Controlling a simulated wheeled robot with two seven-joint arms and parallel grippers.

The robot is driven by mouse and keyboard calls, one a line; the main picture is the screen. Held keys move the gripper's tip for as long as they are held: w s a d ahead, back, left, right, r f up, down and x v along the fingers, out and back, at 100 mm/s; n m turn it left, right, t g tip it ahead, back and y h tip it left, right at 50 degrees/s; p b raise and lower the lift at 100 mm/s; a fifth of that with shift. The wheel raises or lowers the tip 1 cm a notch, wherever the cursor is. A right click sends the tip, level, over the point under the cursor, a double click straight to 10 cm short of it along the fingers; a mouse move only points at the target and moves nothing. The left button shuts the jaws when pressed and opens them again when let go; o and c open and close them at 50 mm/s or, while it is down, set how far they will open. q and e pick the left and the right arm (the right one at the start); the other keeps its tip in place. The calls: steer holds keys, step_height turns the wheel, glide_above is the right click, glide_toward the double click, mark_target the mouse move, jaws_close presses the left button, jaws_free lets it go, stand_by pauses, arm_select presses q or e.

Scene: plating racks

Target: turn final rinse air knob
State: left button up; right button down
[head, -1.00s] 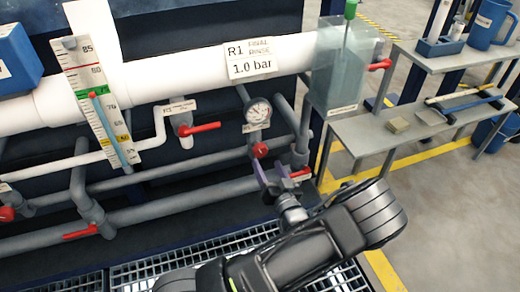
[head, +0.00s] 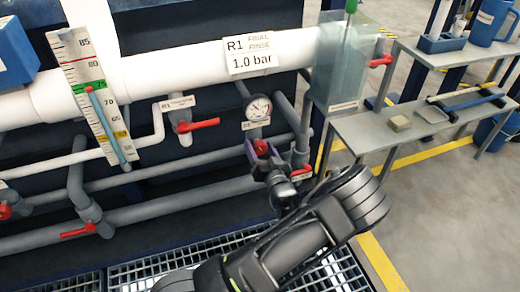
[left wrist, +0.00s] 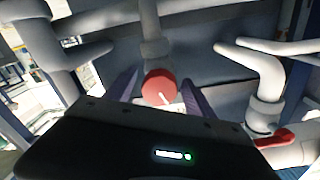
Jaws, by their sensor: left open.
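The red round air knob (head: 260,147) sits on a grey pipe just below the round pressure gauge (head: 257,108), under the R1 final rinse sign (head: 249,55) reading 1.0 bar. In the left wrist view the knob (left wrist: 158,86) is red with a white pointer line and shows between my two purple fingers. My left gripper (head: 264,157) is open, its fingers on either side of the knob; I cannot tell whether they touch it. The knob's lower part is partly hidden by the gripper in the head view. My right gripper is not in view.
Red lever handles (head: 198,124) sit on nearby pipes, one (head: 301,171) close to the right of my gripper. A clear box (head: 340,70) stands at the upper right. A grey bench (head: 375,135) and open floor lie to the right.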

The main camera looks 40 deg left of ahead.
arm_select(q)
steer(key=c, duration=1.3)
steer(key=shift+m, duration=0.4)
steer(key=m+p, duration=0.1)
steer(key=m, duration=0.2)
steer(key=m+p, duration=0.1)
steer(key=m, duration=0.4)
steer(key=o, duration=1.3)
